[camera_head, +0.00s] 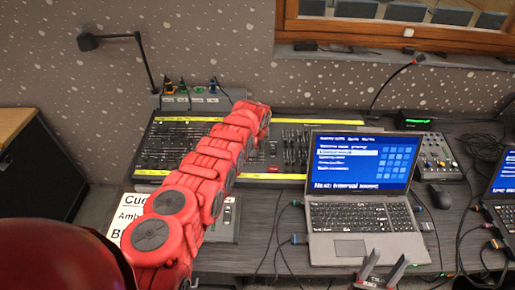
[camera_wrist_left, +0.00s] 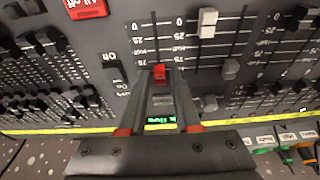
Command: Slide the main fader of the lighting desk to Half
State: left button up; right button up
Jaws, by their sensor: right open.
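The lighting desk (camera_head: 170,146) lies on the table, partly hidden by my red left arm. A white fader cap (camera_wrist_left: 208,22) sits near the 0 mark in a slot to the right. My right gripper (camera_head: 384,266) is open and empty in front of the laptop.
An open laptop (camera_head: 358,214) stands right of the desk, with a mouse (camera_head: 439,196) and small mixer (camera_head: 437,155) beyond. A cue sheet (camera_head: 127,213) is partly covered by my arm. A gooseneck lamp (camera_head: 88,42) stands behind. Cables cross the table front.

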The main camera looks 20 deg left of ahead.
aim_at(257, 158)
pick_arm(q)
jog(key=shift+c, duration=0.3)
grip_shut()
jog(key=shift+s+d+p, duration=0.2)
jog(key=shift+s+p, duration=0.5)
jog(key=shift+p, duration=1.2)
jog(key=shift+s+d+p, duration=0.2)
jog(key=shift+s+p, duration=0.45)
jog(key=shift+p, duration=1.2)
jog(key=shift+s+p, duration=0.15)
jog(key=shift+p, duration=0.15)
jog(key=shift+f, duration=0.15)
jog(key=shift+o, duration=0.2)
grip_release()
